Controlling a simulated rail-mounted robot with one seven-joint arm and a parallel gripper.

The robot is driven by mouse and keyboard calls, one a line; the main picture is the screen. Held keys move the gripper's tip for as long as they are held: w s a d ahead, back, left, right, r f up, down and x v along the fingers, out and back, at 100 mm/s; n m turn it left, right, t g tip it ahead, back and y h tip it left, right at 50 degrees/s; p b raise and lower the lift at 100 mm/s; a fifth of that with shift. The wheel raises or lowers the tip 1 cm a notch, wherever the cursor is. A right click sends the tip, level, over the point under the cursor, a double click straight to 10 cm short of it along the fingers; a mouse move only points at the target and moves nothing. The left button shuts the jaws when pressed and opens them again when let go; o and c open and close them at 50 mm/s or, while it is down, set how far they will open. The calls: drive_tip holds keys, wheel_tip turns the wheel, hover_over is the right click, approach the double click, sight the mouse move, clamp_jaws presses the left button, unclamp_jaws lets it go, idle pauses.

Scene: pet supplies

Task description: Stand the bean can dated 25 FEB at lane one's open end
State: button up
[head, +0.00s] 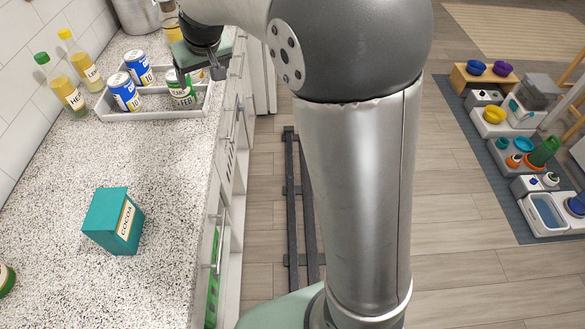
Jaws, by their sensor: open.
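A white-walled tray (155,115) with lanes stands on the speckled counter in the head view. A green and white can (182,97) stands upright at the right end of its front lane; its label reads BEANS and FEB, but the day number is too small to read surely. A blue can (124,94) stands left of it in that lane, and another blue can (138,68) stands in the lane behind. My gripper (199,72) is open over the tray's right end, close to the bean can. It partly hides a yellowish can behind; contact cannot be told.
Two oil bottles (62,86) stand left of the tray by the tiled wall. A teal cocoa box (113,222) stands nearer on the counter. A green can (5,279) is cut off at the left edge. Counter between tray and box is clear.

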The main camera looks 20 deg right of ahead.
drive_tip(key=s+d+f+g, duration=0.1)
drive_tip(key=s+d+f, duration=0.2)
drive_tip(key=s, duration=0.7)
drive_tip(key=s+d+f+m+g, duration=0.1)
drive_tip(key=s+d+f+g, duration=0.1)
drive_tip(key=s, duration=0.9)
drive_tip(key=s+d+f+m+g+h, duration=0.1)
drive_tip(key=s+d+f, duration=0.3)
drive_tip(key=s, duration=0.7)
drive_tip(key=shift+s+d+f+g, duration=0.2)
drive_tip(key=shift+d+g, duration=0.1)
drive_tip(key=shift+d, duration=0.9)
